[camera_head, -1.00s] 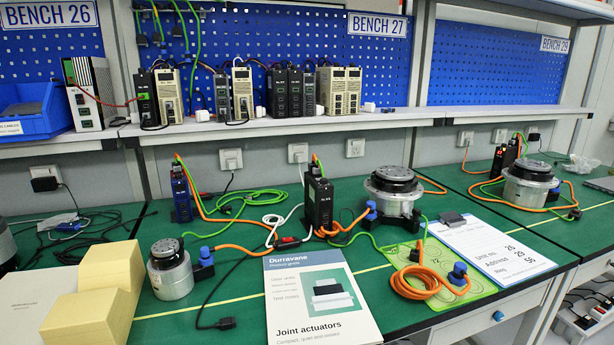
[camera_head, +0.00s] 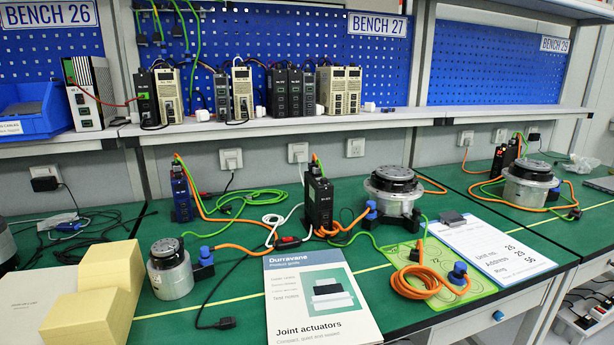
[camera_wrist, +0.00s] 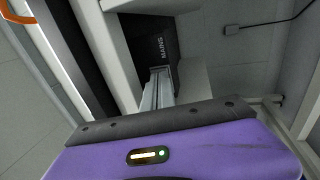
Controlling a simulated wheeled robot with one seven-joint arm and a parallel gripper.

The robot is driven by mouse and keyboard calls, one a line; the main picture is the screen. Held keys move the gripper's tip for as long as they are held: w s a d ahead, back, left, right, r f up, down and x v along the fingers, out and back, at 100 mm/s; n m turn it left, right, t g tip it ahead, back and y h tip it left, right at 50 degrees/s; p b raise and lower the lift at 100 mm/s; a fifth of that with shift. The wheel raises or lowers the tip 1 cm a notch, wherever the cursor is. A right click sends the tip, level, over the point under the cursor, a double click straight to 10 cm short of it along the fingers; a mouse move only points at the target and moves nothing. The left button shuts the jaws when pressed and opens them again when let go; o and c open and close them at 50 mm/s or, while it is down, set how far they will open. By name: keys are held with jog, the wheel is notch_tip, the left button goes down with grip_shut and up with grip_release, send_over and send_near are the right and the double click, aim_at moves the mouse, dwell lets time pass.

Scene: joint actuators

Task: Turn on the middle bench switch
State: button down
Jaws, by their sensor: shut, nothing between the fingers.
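I cannot tell if any is on. In the wrist view, a dark panel marked MAINS (camera_wrist: 160,46) lies ahead, partly hidden by my gripper. My gripper (camera_wrist: 157,75) shows as narrow silver fingers beyond a purple body, shut and empty, pointing toward the panel. Whether the fingers touch it is unclear. My gripper is not in the head view.
Green benches (camera_head: 165,322) hold motors, cables, a Durravane booklet (camera_head: 315,300), yellow foam blocks (camera_head: 92,300) and a clipboard (camera_head: 490,245). Pale beams (camera_wrist: 85,55) flank the dark panel in the wrist view.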

jog(key=shift+w+a+r, duration=0.15)
jog(key=shift+w+a, duration=0.1)
jog(key=shift+w, duration=0.4)
dwell(0.3)
jog(key=p+v, duration=0.1)
jog(key=v, duration=0.8)
jog(key=shift+p, duration=0.3)
dwell(0.5)
